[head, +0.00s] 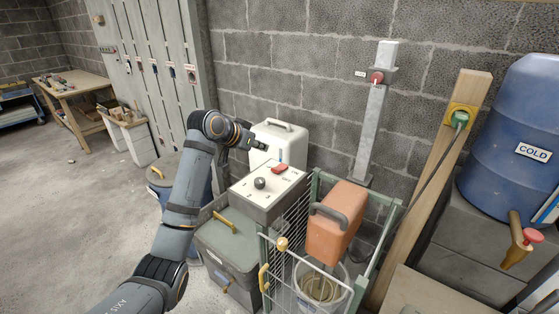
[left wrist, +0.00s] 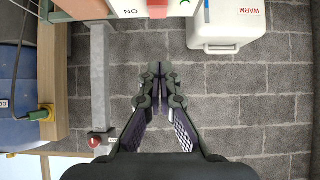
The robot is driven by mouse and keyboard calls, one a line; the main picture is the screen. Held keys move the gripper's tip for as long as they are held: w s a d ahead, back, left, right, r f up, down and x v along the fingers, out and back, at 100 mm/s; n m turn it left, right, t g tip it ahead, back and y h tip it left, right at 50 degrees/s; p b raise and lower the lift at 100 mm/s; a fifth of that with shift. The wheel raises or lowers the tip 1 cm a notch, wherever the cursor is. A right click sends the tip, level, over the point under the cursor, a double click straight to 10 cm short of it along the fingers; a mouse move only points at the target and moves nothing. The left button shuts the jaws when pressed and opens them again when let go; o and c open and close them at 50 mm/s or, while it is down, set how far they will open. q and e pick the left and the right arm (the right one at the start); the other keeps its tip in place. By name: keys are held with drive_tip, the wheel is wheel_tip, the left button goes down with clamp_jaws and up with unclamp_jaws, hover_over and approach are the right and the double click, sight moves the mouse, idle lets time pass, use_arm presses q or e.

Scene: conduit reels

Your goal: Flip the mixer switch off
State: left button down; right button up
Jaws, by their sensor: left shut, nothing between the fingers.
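A red switch (head: 280,168) sits on the light top panel of a grey control box (head: 262,207), beside a black knob (head: 259,183). In the left wrist view the red switch (left wrist: 157,8) is cut off by the top edge, with an ON label to its left. I cannot tell which way it is tipped. My left gripper (head: 262,147) is shut and empty, in the air behind and above the switch, apart from it. Its closed fingers (left wrist: 161,68) point towards the panel in the left wrist view. My right gripper is not in view.
A white container (head: 290,150) marked WARM (left wrist: 221,25) stands close behind the box. An orange handled body (head: 335,225) hangs over a bucket within a green frame at right. A grey post (head: 370,130) with a red button and a blue COLD barrel (head: 510,140) stand further right.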

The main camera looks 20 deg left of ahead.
use_arm(q)
drive_tip(key=p, duration=0.3)
hover_over(274, 169)
drive_tip(key=w, duration=0.1)
drive_tip(key=f, duration=0.5)
drive_tip(key=shift+w+d+f, duration=0.1)
drive_tip(key=shift+d+f, duration=0.25)
drive_tip(key=f, duration=0.2)
drive_tip(key=s+f, duration=0.1)
drive_tip(key=shift+s+a+f+p, duration=0.1)
drive_tip(key=shift+a+f+p, duration=0.05)
drive_tip(key=shift+a+p, duration=0.15)
drive_tip(key=shift+s+a+f, duration=0.1)
drive_tip(key=shift+s+f, duration=0.1)
drive_tip(key=shift+f, duration=0.05)
drive_tip(key=shift+f, duration=0.1)
